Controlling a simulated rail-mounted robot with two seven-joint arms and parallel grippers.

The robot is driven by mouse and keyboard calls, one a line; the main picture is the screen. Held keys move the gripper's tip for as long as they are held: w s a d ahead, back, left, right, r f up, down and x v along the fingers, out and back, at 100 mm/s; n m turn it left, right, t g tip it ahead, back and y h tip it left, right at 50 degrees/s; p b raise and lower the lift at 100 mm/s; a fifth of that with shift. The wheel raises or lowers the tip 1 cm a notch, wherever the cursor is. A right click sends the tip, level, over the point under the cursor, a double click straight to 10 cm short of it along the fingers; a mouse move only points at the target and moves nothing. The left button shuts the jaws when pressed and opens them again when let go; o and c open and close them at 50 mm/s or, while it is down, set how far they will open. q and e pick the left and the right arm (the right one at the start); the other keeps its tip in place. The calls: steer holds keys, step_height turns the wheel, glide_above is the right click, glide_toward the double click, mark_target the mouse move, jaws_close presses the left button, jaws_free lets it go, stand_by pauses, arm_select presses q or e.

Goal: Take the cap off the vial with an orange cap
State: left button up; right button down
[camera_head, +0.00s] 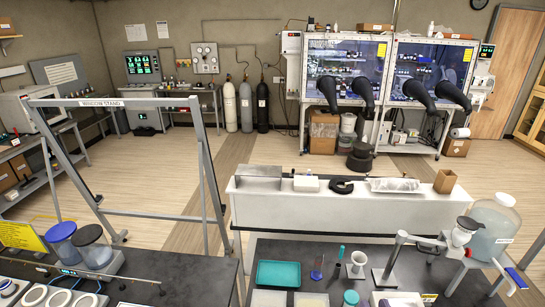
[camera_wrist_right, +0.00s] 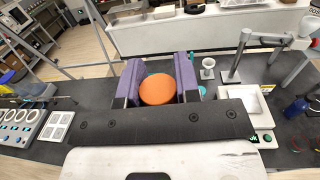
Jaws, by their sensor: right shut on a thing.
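In the right wrist view, an orange cap (camera_wrist_right: 158,89) shows as a round disc seen from above. My right gripper (camera_wrist_right: 159,87) is shut on it, with one purple-grey finger on each side. The vial body below the cap is hidden, so I cannot tell whether the cap still sits on a vial. I cannot make out the right gripper in the head view. My left gripper is in neither view.
A teal tray (camera_head: 278,274), a white funnel-shaped cup (camera_head: 357,264) and a grey stand (camera_head: 386,276) are on the dark bench. A large jar (camera_head: 492,230) stands at the right. A white console with round dials (camera_wrist_right: 22,122) lies at the left.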

steer(key=shift+r, duration=0.35)
